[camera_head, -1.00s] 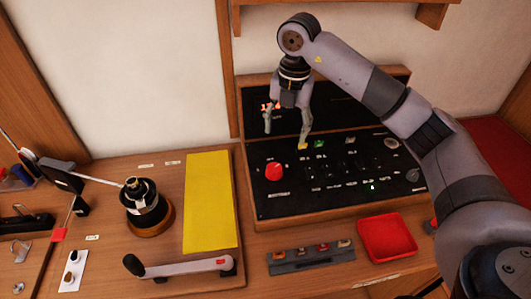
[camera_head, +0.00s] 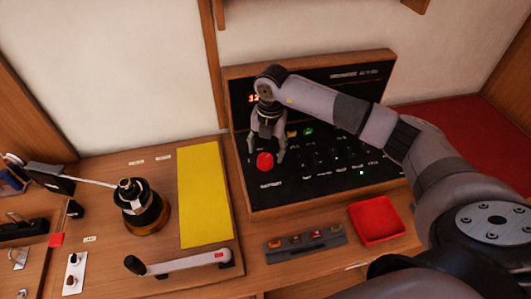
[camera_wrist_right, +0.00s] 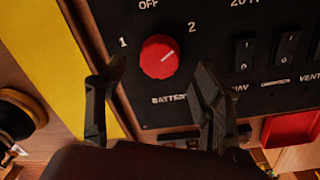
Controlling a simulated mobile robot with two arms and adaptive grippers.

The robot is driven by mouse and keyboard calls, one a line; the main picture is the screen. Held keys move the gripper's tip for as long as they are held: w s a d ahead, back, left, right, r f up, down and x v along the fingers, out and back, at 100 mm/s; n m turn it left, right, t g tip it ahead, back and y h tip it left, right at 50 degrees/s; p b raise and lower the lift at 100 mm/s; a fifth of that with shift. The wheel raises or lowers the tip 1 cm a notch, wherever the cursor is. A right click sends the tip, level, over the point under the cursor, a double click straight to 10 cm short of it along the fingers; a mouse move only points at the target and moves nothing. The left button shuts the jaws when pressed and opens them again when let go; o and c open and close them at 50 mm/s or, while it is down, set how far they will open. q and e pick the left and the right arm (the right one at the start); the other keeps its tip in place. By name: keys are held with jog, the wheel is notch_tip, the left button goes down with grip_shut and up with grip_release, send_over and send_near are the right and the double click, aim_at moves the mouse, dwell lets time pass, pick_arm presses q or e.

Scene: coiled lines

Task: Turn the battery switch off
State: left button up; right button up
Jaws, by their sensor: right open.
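The battery switch is a round red knob (camera_head: 264,161) at the lower left of the black panel (camera_head: 330,185). In the right wrist view the red knob (camera_wrist_right: 159,57) has a pale mark pointing up and right, toward the "2"; labels "1" and "OFF" also show. My right gripper (camera_head: 265,155) is open, its fingers on either side of the knob in the head view. In the right wrist view the fingertips (camera_wrist_right: 155,72) appear just short of the knob, with nothing between them. I cannot tell whether they touch it. My left gripper is not in view.
Rocker switches (camera_wrist_right: 265,50) sit right of the knob. A yellow sheet (camera_head: 204,195) lies left of the panel. A winch (camera_head: 140,205), a crank handle (camera_head: 180,265), a red tray (camera_head: 377,220) and a strip with small pieces (camera_head: 305,240) are on the wooden counter.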

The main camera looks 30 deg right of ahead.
aim_at(266, 158)
jog(key=shift+f+p, duration=0.4)
jog(key=shift+f, duration=1.7)
jog(key=shift+w, duration=0.1)
jog(key=c, duration=1.2)
